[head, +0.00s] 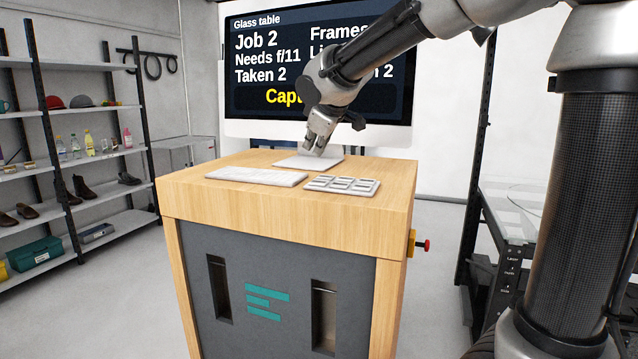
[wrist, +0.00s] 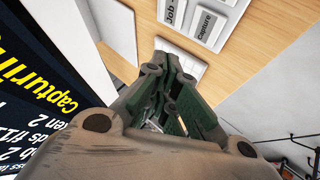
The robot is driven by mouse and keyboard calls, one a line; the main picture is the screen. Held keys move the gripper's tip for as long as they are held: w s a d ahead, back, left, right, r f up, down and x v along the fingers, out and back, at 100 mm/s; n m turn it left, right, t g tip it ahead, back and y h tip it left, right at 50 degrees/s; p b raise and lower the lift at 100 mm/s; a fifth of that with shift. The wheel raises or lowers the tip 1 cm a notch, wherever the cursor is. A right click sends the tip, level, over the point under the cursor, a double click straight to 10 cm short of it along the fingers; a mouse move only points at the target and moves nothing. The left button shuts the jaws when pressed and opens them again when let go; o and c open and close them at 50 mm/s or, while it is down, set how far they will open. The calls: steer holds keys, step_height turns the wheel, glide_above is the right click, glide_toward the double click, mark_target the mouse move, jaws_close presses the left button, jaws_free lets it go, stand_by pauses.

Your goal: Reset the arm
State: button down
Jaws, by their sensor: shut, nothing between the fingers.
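My gripper (head: 318,146) hangs from my arm above the back of the wooden-topped desk (head: 285,220), pointing down over the white monitor foot. Its fingers look closed, with nothing held. In the wrist view my gripper (wrist: 172,68) reaches toward the desk top, its fingers together. The light key pad (head: 342,185) lies at the front right of the desk top, apart from my gripper in the head view. In the wrist view a key marked "Capture" (wrist: 207,27) shows beyond the fingers, beside one marked "Job -". The fingers hide part of the keys there.
A large screen (head: 275,70) behind the desk shows "Glass table", "Job 2", "Needs f/11" and "Taken 2"; my arm covers part of it. A white keyboard (head: 256,176) lies left of the pad. A red button (head: 425,245) sticks out on the desk's right side. Shelves (head: 95,110) stand left.

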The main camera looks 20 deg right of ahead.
stand_by(0.4)
steer(key=s+d+m, duration=0.1)
steer(key=s+d, duration=0.3)
steer(key=s+d+f+m+g+h, duration=0.1)
steer(key=s+d, duration=0.1)
steer(key=s, duration=0.1)
steer(key=shift+d+f+m, duration=0.1)
steer(key=shift+d+m, duration=0.2)
steer(key=shift+d, duration=0.1)
steer(key=s+d+f+m, duration=0.1)
steer(key=s+d, duration=0.1)
steer(key=s, duration=0.1)
steer(key=s+d+f+m+g, duration=0.1)
steer(key=s+d, duration=0.1)
steer(key=s, duration=0.2)
steer(key=s+d+f+m, duration=0.1)
steer(key=s+d, duration=0.1)
steer(key=s, duration=0.2)
steer(key=shift+s+d+f+g+h, duration=0.15)
steer(key=shift+d+f+g+h, duration=0.15)
steer(key=s+d+f+m+g, duration=0.1)
steer(key=s+f+m, duration=0.1)
steer(key=s, duration=0.6)
steer(key=s+d+f+m+g, duration=0.1)
steer(key=s+f+m, duration=0.1)
steer(key=s+f, duration=0.3)
steer(key=s, duration=0.2)
steer(key=shift+s+d+f+m, duration=0.25)
steer(key=shift+s+m, duration=0.05)
steer(key=shift+s, duration=0.05)
